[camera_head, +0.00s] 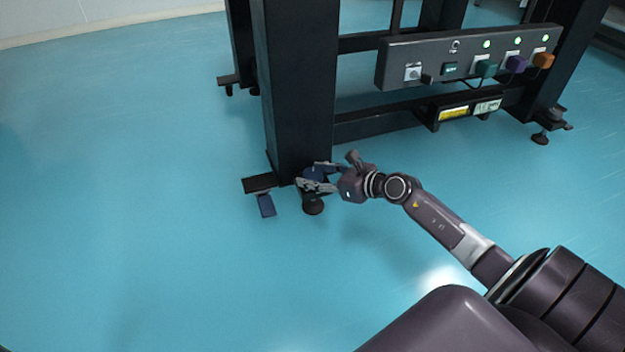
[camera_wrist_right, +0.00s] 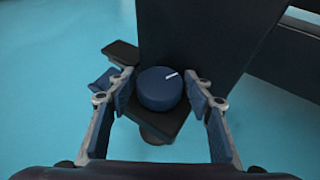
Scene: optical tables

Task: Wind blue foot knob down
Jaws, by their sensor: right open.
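The blue foot knob (camera_wrist_right: 160,89) is a round dark-blue knob with a white mark on its top. It sits on a dark bracket at the base of a black table leg (camera_head: 296,80). In the head view the knob (camera_head: 314,173) is partly covered by my right gripper (camera_head: 312,178). In the right wrist view my right gripper (camera_wrist_right: 162,108) is open, with one finger on either side of the knob. Small gaps seem to show between the fingers and the knob. A round foot pad (camera_head: 313,206) shows below the bracket. My left gripper is not in view.
A blue pedal-like piece (camera_head: 266,205) juts from a black bracket left of the leg. A grey panel (camera_head: 465,58) with coloured plugs and green lights hangs between the legs. Another foot (camera_head: 541,138) stands at the right. The blue-green floor in front is clear.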

